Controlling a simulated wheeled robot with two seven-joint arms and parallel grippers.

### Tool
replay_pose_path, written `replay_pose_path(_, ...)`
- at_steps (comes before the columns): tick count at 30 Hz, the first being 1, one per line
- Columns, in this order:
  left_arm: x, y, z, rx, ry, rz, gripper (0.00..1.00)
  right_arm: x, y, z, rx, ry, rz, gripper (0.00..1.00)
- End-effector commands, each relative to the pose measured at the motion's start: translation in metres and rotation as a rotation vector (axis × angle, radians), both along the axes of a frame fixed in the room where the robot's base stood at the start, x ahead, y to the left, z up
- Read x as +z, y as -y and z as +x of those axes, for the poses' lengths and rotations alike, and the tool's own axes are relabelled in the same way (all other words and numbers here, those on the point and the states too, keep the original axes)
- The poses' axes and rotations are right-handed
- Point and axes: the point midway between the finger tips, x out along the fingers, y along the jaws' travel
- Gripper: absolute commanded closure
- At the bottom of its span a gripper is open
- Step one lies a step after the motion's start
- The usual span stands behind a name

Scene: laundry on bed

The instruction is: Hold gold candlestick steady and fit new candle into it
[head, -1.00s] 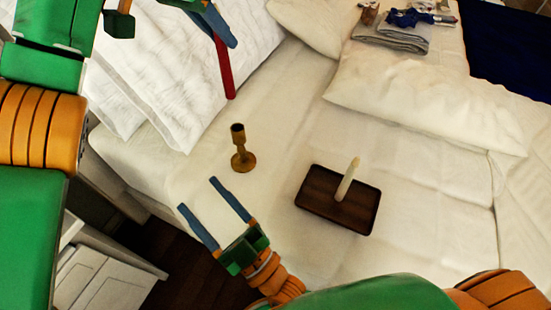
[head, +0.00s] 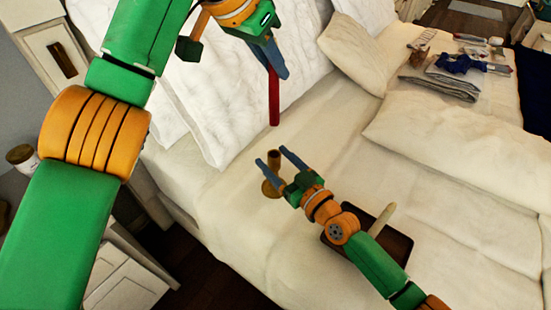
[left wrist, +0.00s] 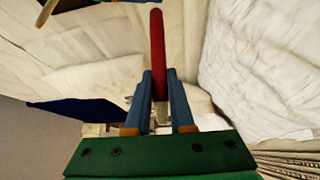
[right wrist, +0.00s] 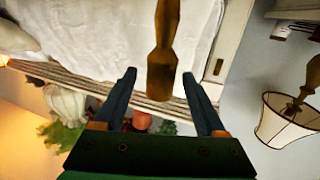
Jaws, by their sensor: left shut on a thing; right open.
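The gold candlestick (head: 274,160) stands upright on the bed. My right gripper (head: 272,158) is open with its fingers at the candlestick, partly hiding it. In the right wrist view the candlestick (right wrist: 163,62) shows between the open fingers (right wrist: 163,88), with no finger seen touching it. My left gripper (head: 278,72) is shut on a red candle (head: 273,100), which hangs down above the candlestick, clear of it. The left wrist view shows the candle (left wrist: 157,45) between the closed fingers (left wrist: 158,85).
A dark wooden tray (head: 399,247) with a cream candle (head: 380,220) lies partly behind my right arm. White pillows (head: 225,85) stand at the left. Folded grey cloths (head: 440,88) and a blue cloth (head: 458,64) lie at the back right.

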Motion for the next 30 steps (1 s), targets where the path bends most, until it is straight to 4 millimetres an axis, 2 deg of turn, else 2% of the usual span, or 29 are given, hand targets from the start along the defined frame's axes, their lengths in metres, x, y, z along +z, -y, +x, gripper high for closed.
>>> replay_pose_path(3,0.0001,0.0000,0.0000,0.000,0.000,0.000,1.00,0.0003,-0.0046,0.0061,0.000,0.001,-0.001,0.27)
replay_pose_path(10,0.0001,0.0000,0.0000,0.000,0.000,0.000,1.00,-0.0003,-0.0053,0.0068,0.000,0.000,-0.001,0.27)
replay_pose_path(11,0.0001,0.0001,0.0000,0.000,0.000,0.000,1.00,-0.0003,-0.0051,0.0068,0.000,0.000,-0.001,0.32)
replay_pose_path(18,0.0001,0.0000,0.0000,0.000,0.000,0.000,1.00,-0.0003,-0.0050,0.0066,0.000,0.000,-0.001,0.97)
replay_pose_path(19,0.0001,0.0000,0.0000,0.000,0.000,0.000,1.00,-0.0003,-0.0050,0.0066,0.000,0.000,-0.001,1.00)
replay_pose_path(27,-0.0003,0.0001,0.0001,0.010,-0.001,0.002,1.00,-0.0003,-0.0049,0.0066,0.000,0.000,-0.001,1.00)
replay_pose_path(30,-0.0058,-0.0006,0.0006,0.136,-0.013,0.016,1.00,-0.0003,-0.0049,0.0066,0.000,0.000,-0.001,1.00)
